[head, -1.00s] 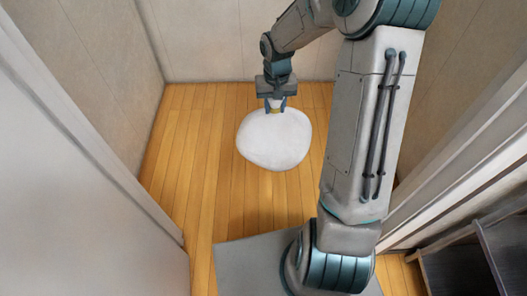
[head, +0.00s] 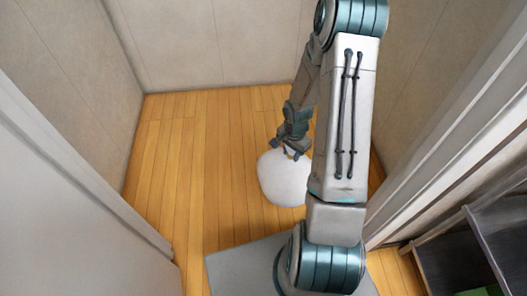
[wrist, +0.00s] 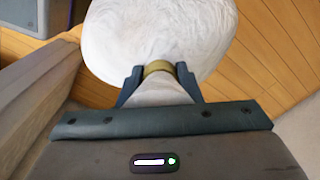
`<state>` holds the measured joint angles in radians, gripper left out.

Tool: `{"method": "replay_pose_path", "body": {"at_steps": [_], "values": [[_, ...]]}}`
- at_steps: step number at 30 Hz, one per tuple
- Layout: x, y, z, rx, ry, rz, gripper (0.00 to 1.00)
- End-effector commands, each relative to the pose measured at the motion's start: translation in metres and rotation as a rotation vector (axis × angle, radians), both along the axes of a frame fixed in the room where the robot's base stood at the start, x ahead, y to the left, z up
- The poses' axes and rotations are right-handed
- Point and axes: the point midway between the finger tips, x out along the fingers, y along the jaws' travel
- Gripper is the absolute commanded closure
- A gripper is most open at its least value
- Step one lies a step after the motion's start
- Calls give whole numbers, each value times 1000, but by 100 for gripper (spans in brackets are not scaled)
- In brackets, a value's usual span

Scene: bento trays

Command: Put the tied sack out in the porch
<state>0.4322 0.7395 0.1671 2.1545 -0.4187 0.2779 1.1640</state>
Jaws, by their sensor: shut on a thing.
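The tied sack (head: 281,182) is white and round, with an olive-yellow tie at its neck. My gripper (head: 290,153) is above it and shut on its neck. The sack is over the wooden floor (head: 190,170) of the small walled room ahead; I cannot tell whether it touches the boards. My arm hides its right side in the head view. In the wrist view, the sack (wrist: 160,35) shows beyond my gripper (wrist: 158,75), whose fingers sit either side of the tied neck.
Beige walls (head: 215,45) close the room at the back and sides. A pale panel (head: 70,200) stands at the left and a white frame (head: 440,150) at the right. A dark shelf unit (head: 455,262) is at the lower right. Floor left of the sack is clear.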

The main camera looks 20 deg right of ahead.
Motion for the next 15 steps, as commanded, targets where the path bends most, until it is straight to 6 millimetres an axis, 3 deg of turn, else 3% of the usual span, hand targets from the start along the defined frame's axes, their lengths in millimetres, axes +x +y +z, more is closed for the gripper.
{"method": "replay_pose_path", "body": {"at_steps": [15], "values": [[93, 2, -58, 1, -3, 3, 100]]}}
